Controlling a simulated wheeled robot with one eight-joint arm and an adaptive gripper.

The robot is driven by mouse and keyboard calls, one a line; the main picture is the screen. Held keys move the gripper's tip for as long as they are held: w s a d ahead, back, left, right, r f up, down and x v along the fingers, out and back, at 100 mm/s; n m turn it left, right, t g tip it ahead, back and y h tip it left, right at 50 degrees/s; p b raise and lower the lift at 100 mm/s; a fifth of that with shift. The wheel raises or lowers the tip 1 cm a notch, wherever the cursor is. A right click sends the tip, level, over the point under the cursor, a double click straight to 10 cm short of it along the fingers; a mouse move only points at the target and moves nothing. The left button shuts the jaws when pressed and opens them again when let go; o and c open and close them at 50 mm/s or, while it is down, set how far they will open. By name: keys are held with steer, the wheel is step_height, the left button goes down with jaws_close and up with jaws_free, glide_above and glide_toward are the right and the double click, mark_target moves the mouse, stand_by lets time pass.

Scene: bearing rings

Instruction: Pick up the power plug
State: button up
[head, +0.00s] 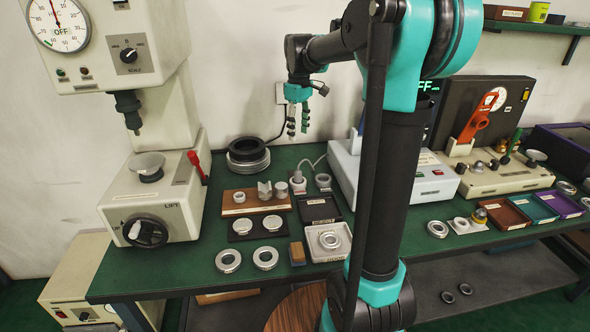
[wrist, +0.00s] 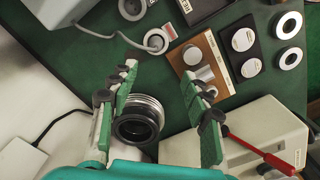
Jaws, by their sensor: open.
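A pale round plug with a grey cord, which looks like the power plug (head: 298,178), stands in a round white holder on the green bench, near the back. It also shows in the wrist view (wrist: 155,42), beyond the fingertips, with its cord arching off to the left. My gripper (head: 298,128) hangs fingers down above the back of the bench, well above the plug. In the wrist view my gripper (wrist: 160,76) has its two green fingers spread wide with nothing between the tips. The plug's prongs are hidden.
Stacked dark and silver rings (head: 248,157) stand left of the plug. A wooden block with metal parts (head: 238,206) is in front. A white device (head: 420,178) is at right, the hardness tester (head: 160,200) at left. A wall outlet (head: 281,93) is behind my gripper.

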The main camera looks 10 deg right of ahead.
mark_target(298, 170)
steer(key=f, duration=0.5)
steer(key=w+f, duration=0.1)
steer(key=f, duration=1.1)
steer(key=shift+w+f, duration=0.15)
steer(key=shift+f, duration=0.05)
steer(key=shift+c, duration=0.3)
jaws_close()
